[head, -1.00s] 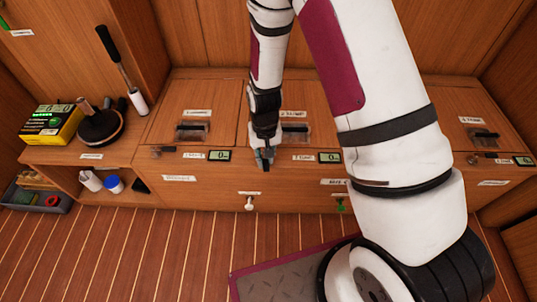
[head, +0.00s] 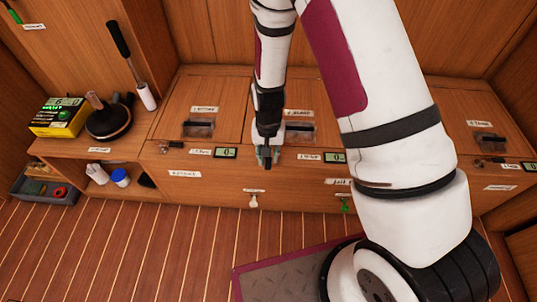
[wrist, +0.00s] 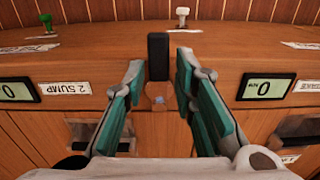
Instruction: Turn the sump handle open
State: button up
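The sump handle (wrist: 158,57) is a dark, block-like lever beside the "2 SUMP" label (wrist: 63,89) on the wooden bench front. In the wrist view it points straight up the picture from a brownish pivot. My gripper (wrist: 158,78) is open, with its teal-padded fingers on either side of the lever. Gaps show between the pads and the lever, so I see no contact. In the head view my gripper (head: 267,158) is at the bench's front edge, left of the sump label (head: 309,157), and largely hides the handle.
Small displays (head: 225,153) sit along the bench edge. A white knob (head: 253,201) and a green knob (head: 345,205) are on the front below. A yellow-black device (head: 60,117) and a dark round-based tool (head: 108,122) stand at left. Open floor (head: 150,250) lies in front.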

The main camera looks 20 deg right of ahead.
dwell(0.3)
notch_tip(320, 180, up, 12)
dwell(0.5)
dwell(0.4)
notch_tip(320, 180, up, 9)
send_over(268, 159)
jog(key=s+d, duration=0.1)
jog(key=s, duration=0.3)
jog(key=s+d+r+n, duration=0.2)
jog(key=s+r, duration=0.7)
jog(key=s+d+r+n, duration=0.1)
jog(key=s+d+r, duration=0.15)
jog(key=s, duration=0.65)
jog(key=s+d+r, duration=0.1)
jog(key=s+r, duration=0.2)
jog(key=s, duration=0.6)
notch_tip(268, 159, up, 34)
jog(key=t+p, duration=0.4)
jog(key=p, duration=2.7)
jog(key=shift+d+n+p, duration=0.2)
jog(key=shift+n+p, duration=0.1)
jog(key=shift+n, duration=0.1)
